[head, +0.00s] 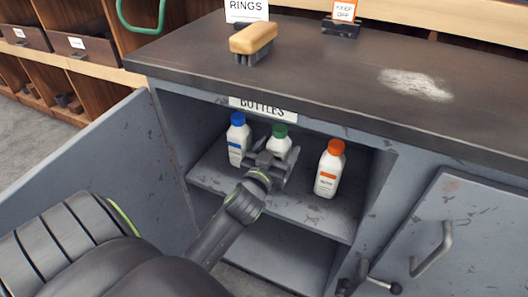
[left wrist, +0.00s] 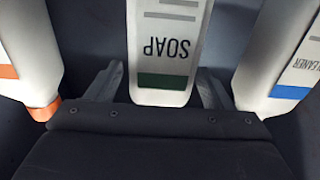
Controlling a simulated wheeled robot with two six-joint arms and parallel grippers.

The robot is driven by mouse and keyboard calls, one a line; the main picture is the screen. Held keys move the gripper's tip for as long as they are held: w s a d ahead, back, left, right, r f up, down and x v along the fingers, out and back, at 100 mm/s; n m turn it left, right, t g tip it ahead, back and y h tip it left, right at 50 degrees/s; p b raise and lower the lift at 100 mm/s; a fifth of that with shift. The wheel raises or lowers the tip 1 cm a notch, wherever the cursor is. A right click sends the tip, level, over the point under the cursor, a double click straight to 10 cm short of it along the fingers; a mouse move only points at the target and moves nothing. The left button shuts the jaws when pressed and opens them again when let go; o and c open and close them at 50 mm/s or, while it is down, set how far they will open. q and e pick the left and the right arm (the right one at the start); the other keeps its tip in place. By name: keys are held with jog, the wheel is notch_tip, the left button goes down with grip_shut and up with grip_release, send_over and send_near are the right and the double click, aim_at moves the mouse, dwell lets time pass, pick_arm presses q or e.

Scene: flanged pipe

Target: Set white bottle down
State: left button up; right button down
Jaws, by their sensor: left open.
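A white bottle with a green cap (head: 279,146) stands upright on the upper cabinet shelf (head: 310,217), between two other bottles. In the left wrist view this white bottle (left wrist: 168,45) appears upside down, with the word SOAP and a green band. My left gripper (head: 272,160) reaches into the cabinet in front of it. Its fingers are open, one on each side of the bottle, with small gaps showing in the left wrist view. The gripper hides the bottle's lower part in the head view. My right gripper is not seen.
A blue-capped bottle (head: 238,140) stands close on the left, and an orange-capped bottle (head: 329,170) on the right. The open cabinet door (head: 100,165) is at left. The dark countertop (head: 330,75) lies above, holding a wooden-backed brush (head: 253,40).

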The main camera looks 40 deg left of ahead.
pick_arm(q)
jog(key=p+v, duration=0.1)
jog(key=v, duration=1)
jog(key=s+f+g+h, duration=0.1)
jog(key=s+f+g, duration=0.7)
jog(key=f, duration=0.4)
jog(key=s+d+f+m+g+h, duration=0.1)
jog(key=s+d+f+g+h, duration=0.3)
jog(key=s, duration=0.6)
jog(key=shift+s+d+f+g, duration=0.35)
jog(key=shift+d+f+g, duration=0.35)
jog(key=shift+d+f, duration=0.2)
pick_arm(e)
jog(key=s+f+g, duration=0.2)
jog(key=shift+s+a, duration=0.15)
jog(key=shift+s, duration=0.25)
pick_arm(q)
jog(key=shift+a, duration=0.1)
jog(key=shift+p, duration=0.3)
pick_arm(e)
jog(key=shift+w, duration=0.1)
